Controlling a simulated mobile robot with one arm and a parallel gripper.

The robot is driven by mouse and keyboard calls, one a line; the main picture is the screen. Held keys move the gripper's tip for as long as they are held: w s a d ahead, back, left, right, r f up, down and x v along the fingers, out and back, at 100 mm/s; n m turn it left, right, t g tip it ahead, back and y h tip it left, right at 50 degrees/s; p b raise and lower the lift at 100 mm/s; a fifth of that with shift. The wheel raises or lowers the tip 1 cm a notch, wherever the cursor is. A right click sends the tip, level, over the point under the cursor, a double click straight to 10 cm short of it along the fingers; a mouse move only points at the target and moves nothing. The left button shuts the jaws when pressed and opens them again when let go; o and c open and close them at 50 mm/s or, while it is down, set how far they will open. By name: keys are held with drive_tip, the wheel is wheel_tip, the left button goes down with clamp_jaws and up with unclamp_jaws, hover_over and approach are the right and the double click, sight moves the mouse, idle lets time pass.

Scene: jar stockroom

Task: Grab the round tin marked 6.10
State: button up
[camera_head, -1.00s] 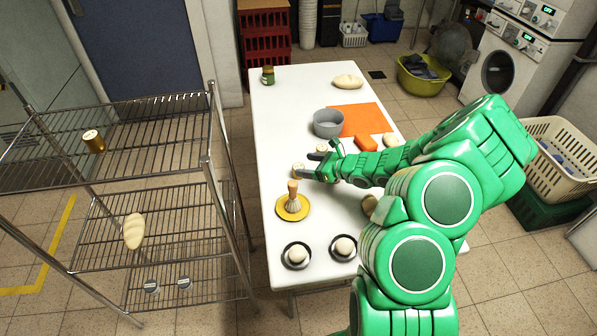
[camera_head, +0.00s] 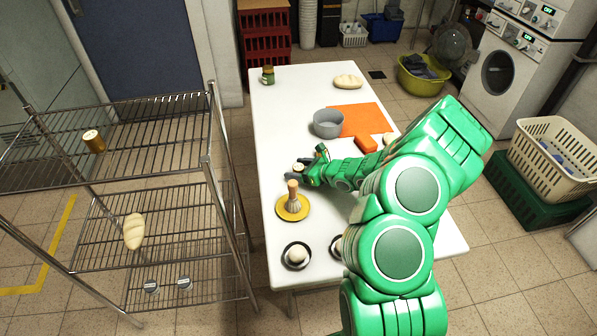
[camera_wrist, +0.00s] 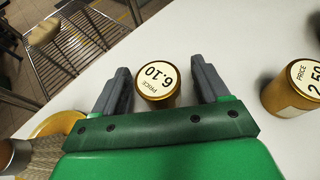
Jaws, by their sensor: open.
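The round tin marked 6.10 (camera_wrist: 157,80) is gold with a cream lid and stands upright on the white table. In the wrist view it is between the two fingers of my gripper (camera_wrist: 160,66), with a gap visible on each side. My gripper is open and holds nothing. In the head view the tin (camera_head: 298,167) shows as a small pale top beside my gripper (camera_head: 304,172); the arm partly covers this area. A similar tin marked 2.50 (camera_wrist: 293,90) stands outside the right finger in the wrist view.
A brush (camera_head: 293,192) stands on a yellow plate (camera_head: 293,211) close to the gripper. A grey bowl (camera_head: 328,123), orange mat (camera_head: 372,118) and orange block (camera_head: 366,145) lie further back. A wire rack (camera_head: 150,213) stands left of the table. The table's left back is fairly clear.

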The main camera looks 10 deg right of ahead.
sight(294, 165)
drive_tip(key=shift+x, duration=0.8)
drive_tip(key=shift+c, duration=0.4)
drive_tip(key=c, duration=1)
drive_tip(key=shift+r, duration=0.15)
drive_tip(key=shift+r, duration=4.9)
